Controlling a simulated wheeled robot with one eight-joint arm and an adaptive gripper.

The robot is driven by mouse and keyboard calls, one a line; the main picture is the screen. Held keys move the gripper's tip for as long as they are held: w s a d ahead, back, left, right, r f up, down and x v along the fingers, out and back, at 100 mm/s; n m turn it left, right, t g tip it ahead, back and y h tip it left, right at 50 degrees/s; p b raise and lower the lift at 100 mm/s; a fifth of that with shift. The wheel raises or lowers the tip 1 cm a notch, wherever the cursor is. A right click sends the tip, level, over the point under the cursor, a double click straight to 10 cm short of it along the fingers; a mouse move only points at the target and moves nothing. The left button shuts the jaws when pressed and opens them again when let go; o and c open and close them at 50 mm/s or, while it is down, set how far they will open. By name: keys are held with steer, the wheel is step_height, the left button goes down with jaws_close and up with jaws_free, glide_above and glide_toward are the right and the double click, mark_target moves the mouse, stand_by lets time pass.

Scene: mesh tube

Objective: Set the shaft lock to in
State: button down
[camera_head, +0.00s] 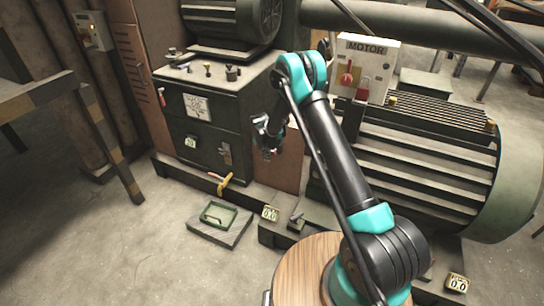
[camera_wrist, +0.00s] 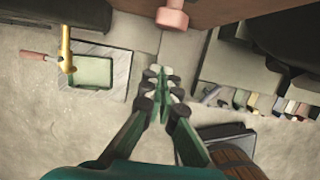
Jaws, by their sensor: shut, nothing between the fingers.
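My gripper (camera_head: 266,148) hangs in front of the dark green machine cabinet (camera_head: 200,130) in the head view. In the wrist view its fingers (camera_wrist: 163,88) are together with nothing between them, above the floor. Nothing is labelled as the shaft lock, so I cannot tell which part it is. A pinkish-red knob (camera_wrist: 172,18) shows beyond the fingertips, apart from them. A yellow fitting with a red handle (camera_head: 225,183) sits low at the cabinet's base. It also shows at left in the wrist view (camera_wrist: 67,50). My arm hides part of the machine between cabinet and motor.
A green tray (camera_head: 218,214) lies on a grey slab on the floor. The ribbed motor (camera_head: 410,155) stands at right, with a MOTOR switch box (camera_head: 364,68) carrying red controls. Small gauges (camera_head: 270,213) sit along the base. The floor at front left is clear.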

steer(key=d+v, duration=0.1)
steer(key=v, duration=0.9)
steer(key=s+d+r+m, duration=0.7)
steer(key=d+r+m, duration=0.1)
steer(key=d, duration=0.2)
steer(key=s+d+r+m, duration=0.7)
steer(key=d+r+m, duration=0.1)
steer(key=d, duration=0.1)
steer(key=s+d+m, duration=0.3)
steer(key=s+m, duration=0.2)
steer(key=s, duration=0.3)
steer(key=s+d+m+t, duration=0.1)
steer(key=s+d+m, duration=0.3)
steer(key=s, duration=0.3)
steer(key=s+d+m+y, duration=0.1)
steer(key=s+d+m, duration=0.3)
steer(key=s+m, duration=0.3)
steer(key=shift+s+f+t, duration=0.25)
steer(key=shift+s+t, duration=0.05)
steer(key=shift+s, duration=0.55)
steer(key=shift+d, duration=0.1)
